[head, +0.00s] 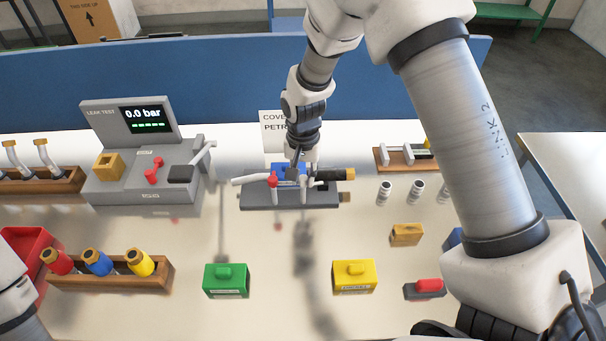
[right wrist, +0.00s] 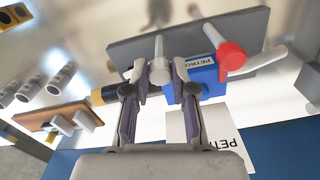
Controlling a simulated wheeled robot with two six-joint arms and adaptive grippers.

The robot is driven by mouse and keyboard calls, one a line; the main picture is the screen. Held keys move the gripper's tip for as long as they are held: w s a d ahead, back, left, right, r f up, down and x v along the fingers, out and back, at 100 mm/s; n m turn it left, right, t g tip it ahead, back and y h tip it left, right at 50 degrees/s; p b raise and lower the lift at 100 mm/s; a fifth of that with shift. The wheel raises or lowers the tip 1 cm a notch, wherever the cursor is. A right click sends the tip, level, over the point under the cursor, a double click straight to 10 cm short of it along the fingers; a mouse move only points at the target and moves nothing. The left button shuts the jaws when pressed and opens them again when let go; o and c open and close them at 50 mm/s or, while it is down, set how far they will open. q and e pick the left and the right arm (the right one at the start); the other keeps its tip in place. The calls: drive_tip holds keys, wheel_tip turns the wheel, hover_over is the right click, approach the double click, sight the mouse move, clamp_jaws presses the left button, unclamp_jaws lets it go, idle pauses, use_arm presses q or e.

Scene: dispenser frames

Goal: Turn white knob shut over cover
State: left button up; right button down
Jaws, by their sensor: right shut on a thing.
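The grey dispenser frame (head: 260,200) stands at the middle back of the table. It bears a blue cover block (right wrist: 204,72) lettered PETRO, a red knob (head: 272,180) and a white knob (right wrist: 158,66). My right gripper (right wrist: 160,76) reaches down from behind and is shut on the white knob, with one finger on each side of it. In the head view the gripper (head: 300,174) partly hides the cover and the knob. The red knob also shows beside the cover in the wrist view (right wrist: 231,56). My left gripper is out of view.
A leak tester (head: 130,120) reading 0.0 bar stands left of the frame. A wooden rack (head: 160,275) of coloured cylinders, a green block (head: 226,281) and a yellow block (head: 354,277) lie in front. A sign (head: 270,125) stands behind. The table's middle is clear.

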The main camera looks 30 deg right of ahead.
drive_tip(key=shift+n, duration=0.5)
drive_tip(key=n+p, duration=0.1)
drive_tip(key=n, duration=0.1)
drive_tip(key=shift+s+n, duration=0.1)
drive_tip(key=shift+n, duration=0.3)
drive_tip(key=n+p, duration=0.1)
drive_tip(key=n, duration=0.2)
drive_tip(key=shift+f+n, duration=0.1)
drive_tip(key=shift+n, duration=0.3)
drive_tip(key=n+p, duration=0.1)
drive_tip(key=n, duration=0.3)
drive_tip(key=shift+d+f+n, duration=0.1)
drive_tip(key=shift+n, duration=2.1)
drive_tip(key=c, duration=1.1)
unclamp_jaws()
drive_tip(key=shift+o, duration=0.7)
drive_tip(key=shift+w, duration=0.2)
